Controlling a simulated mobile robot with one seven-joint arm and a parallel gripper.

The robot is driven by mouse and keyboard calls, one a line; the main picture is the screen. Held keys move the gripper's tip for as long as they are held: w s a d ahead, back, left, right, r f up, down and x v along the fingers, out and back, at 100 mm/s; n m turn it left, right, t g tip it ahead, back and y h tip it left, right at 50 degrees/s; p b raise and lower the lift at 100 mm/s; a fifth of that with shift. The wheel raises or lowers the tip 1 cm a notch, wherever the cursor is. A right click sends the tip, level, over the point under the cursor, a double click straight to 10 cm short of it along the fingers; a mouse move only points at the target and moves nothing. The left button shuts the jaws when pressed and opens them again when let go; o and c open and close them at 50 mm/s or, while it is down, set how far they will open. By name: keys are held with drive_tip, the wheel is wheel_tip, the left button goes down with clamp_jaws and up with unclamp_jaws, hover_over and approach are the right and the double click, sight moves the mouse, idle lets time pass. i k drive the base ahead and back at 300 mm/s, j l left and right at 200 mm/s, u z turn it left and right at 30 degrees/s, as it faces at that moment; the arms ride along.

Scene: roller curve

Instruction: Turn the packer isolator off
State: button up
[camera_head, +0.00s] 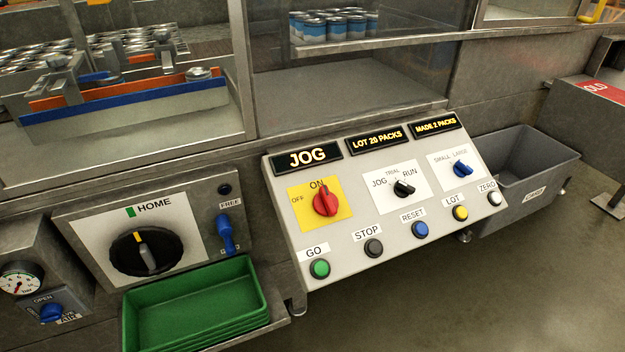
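The packer isolator is a red rotary knob (325,202) on a yellow plate (305,213) at the left of the sloped grey control panel (338,265). The plate reads ON above the knob and OFF to its left. The knob's grip stands roughly upright, toward ON. The display above it (307,157) reads JOG. My gripper is not in view.
Beside the isolator are the JOG/TRIAL/RUN selector (404,188) and SMALL/LARGE selector (462,169). Below are the green GO (320,268), STOP (373,248) and other buttons. A green tray (138,318) and HOME dial (146,253) are left; a grey bin (520,195) is right.

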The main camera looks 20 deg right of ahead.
sight(326, 202)
drive_tip(key=i+j, duration=0.1)
drive_tip(key=j, duration=0.3)
drive_tip(key=i+j+z, duration=0.1)
drive_tip(key=j, duration=0.25)
drive_tip(key=z, duration=1.5)
drive_tip(key=j, duration=0.1)
